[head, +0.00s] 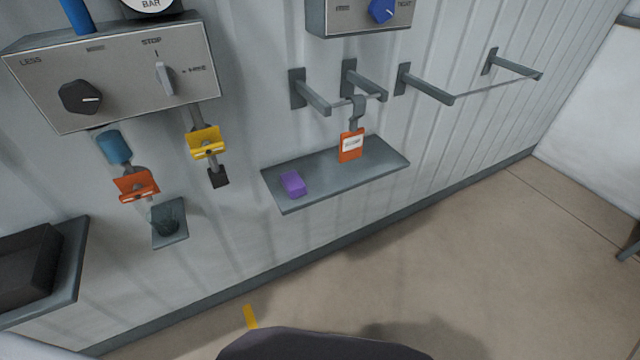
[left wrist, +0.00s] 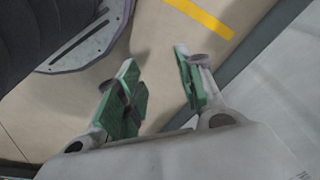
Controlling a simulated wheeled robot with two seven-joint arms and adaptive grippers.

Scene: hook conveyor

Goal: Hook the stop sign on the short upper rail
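An orange sign (head: 351,147) with a white label shows in the head view, and its lettering is too small to read. A grey hook (head: 358,104) rises from its top and meets the short thin rail (head: 372,99) between two wall arms. The hook's top appears to be over this rail, but I cannot tell for certain. The sign hangs just above or in front of the shelf, and contact is unclear. My left gripper (left wrist: 155,58) shows only in the left wrist view, open and empty, over the floor, with no sign near it. My right gripper is not in view.
A grey shelf (head: 330,178) below the rails holds a purple block (head: 292,184). A longer rail (head: 490,88) runs to the right. A control box (head: 120,70) and yellow (head: 206,141) and orange (head: 136,185) clamp-like parts are on the left. The floor (head: 480,260) is clear.

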